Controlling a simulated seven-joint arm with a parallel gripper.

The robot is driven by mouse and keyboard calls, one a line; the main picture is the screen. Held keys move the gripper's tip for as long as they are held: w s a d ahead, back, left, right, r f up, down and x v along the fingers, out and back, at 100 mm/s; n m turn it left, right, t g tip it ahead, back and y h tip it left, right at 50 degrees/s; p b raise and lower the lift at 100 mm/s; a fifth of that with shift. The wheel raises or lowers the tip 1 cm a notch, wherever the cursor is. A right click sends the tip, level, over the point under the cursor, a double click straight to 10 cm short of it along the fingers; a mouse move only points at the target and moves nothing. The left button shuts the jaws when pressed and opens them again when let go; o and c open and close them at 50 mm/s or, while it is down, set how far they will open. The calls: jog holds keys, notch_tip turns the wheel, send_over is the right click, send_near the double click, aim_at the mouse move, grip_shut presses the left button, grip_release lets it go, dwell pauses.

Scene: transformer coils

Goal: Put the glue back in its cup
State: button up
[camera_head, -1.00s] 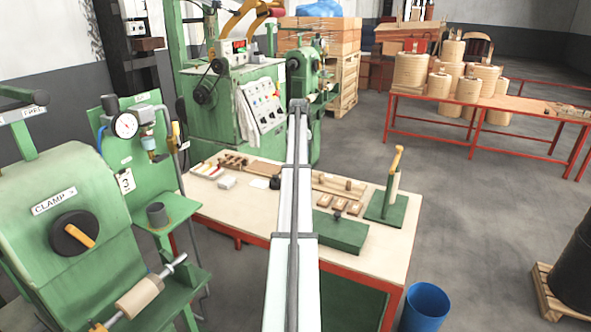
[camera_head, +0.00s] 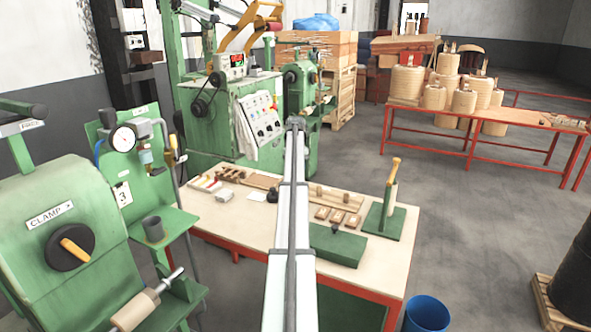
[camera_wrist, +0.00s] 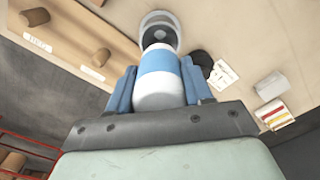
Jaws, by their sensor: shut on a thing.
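In the wrist view my gripper (camera_wrist: 158,88) is shut on the glue bottle (camera_wrist: 158,97), which is white with a blue band. The blue fingers press on both sides of it. Beyond the bottle's far end is a round light-grey cup-like ring (camera_wrist: 147,20) with a dark inside, over the beige table. The bottle's end overlaps the ring in the picture; I cannot tell whether it is inside or above it. In the head view my arm hides the gripper and the bottle. A dark grey cup (camera_head: 153,229) stands on the green machine's shelf.
A black round thing (camera_wrist: 203,62), a white box (camera_wrist: 270,86) and a tray of coloured pieces (camera_wrist: 275,116) lie close by. A wooden board (camera_wrist: 70,35) with wooden cylinders is at the left. A green block (camera_head: 337,245) and a green stand (camera_head: 384,222) are on the table's right.

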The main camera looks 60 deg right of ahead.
jog(key=shift+f, duration=2.95)
jog(key=o, duration=1.2)
notch_tip(320, 180, up, 14)
jog(key=shift+f, duration=0.1)
